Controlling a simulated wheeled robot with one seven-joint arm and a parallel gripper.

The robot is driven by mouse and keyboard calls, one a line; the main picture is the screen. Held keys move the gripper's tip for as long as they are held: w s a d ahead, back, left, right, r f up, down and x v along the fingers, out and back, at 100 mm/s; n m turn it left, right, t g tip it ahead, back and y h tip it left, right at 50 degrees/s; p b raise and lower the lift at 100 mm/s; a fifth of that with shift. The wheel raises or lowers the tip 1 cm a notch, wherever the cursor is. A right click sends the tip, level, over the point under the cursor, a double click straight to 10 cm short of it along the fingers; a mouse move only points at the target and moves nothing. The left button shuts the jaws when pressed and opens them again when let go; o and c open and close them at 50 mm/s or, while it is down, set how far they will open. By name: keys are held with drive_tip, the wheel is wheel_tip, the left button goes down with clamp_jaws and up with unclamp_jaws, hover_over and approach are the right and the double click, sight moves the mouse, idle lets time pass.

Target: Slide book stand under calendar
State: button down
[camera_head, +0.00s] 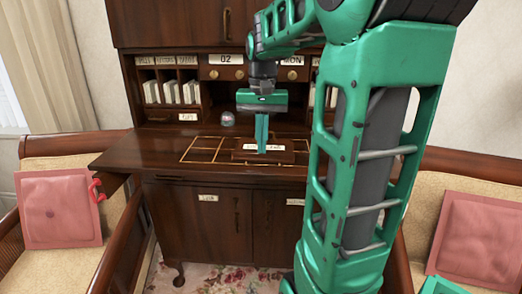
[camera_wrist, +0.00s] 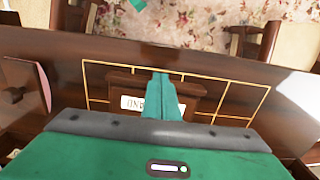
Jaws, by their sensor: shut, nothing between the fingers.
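The book stand (camera_head: 246,155), a low dark brown wooden block with a white label, lies on the desk top inside a thin gold outlined grid. It also shows in the wrist view (camera_wrist: 190,88), with its label partly covered by my fingers. My gripper (camera_head: 261,151) points down with its teal fingers together and empty, right at the stand. I cannot tell whether the fingertips touch it. In the wrist view, my gripper (camera_wrist: 161,76) overlaps the stand's middle. The calendar appears as wooden blocks with "02" (camera_head: 226,59) and "MON" (camera_head: 291,60) plates above the desk, partly hidden by my arm.
The dark desk (camera_head: 135,152) has cubbies with papers (camera_head: 170,92) at the back left. A small round ball (camera_head: 228,118) sits near the back. Armchairs with pink cushions (camera_head: 60,208) flank the desk. The desk's left side is clear.

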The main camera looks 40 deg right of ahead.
sight(262, 165)
drive_tip(key=shift+f, duration=1.85)
idle(0.4)
drive_tip(key=shift+w+d, duration=2)
drive_tip(key=shift+d, duration=0.3)
drive_tip(key=shift+w+d, duration=1.95)
drive_tip(key=shift+d, duration=0.4)
drive_tip(key=shift+w+d, duration=2)
drive_tip(key=shift+d, duration=0.3)
drive_tip(key=shift+w+d+r, duration=0.2)
drive_tip(key=shift+w+d, duration=0.05)
drive_tip(key=shift+d, duration=0.05)
